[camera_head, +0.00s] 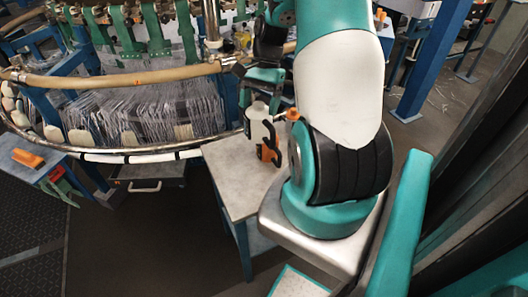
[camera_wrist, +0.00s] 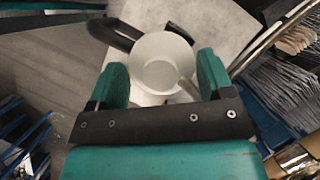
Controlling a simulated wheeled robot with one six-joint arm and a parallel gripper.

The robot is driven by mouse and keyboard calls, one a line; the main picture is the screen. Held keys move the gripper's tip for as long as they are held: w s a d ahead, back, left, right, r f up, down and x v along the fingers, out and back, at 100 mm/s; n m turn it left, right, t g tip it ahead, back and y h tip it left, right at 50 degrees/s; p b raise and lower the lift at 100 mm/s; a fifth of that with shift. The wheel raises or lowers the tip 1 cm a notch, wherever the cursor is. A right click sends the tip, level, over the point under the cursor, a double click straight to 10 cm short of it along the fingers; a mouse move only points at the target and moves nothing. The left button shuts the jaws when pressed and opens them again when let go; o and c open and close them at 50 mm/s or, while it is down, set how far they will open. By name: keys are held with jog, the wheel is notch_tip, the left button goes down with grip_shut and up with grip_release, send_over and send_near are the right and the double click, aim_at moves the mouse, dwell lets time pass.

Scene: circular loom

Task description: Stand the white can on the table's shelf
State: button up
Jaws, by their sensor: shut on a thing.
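The white can (camera_head: 257,122) is in my gripper (camera_head: 262,98), above or on the grey tabletop (camera_head: 232,183); I cannot tell whether its base touches. In the wrist view the can (camera_wrist: 160,62) shows its round white top between the two teal fingers of my gripper (camera_wrist: 162,75), one on each side. The can looks roughly upright. An inner edge or stem shows at its lower right. The table stands on blue legs; its shelf is not clearly visible from here.
An orange and black tool (camera_head: 267,152) is beside the can at the table's right. In the wrist view a black curved part (camera_wrist: 108,33) lies close behind the can. The loom's round rim (camera_head: 130,155) borders the table on the left. Bare floor lies in front.

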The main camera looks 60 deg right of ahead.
notch_tip(320, 180, down, 16)
jog(key=shift+f, duration=0.2)
jog(key=shift+f, duration=0.2)
jog(key=o, duration=1.4)
jog(key=shift+r, duration=0.15)
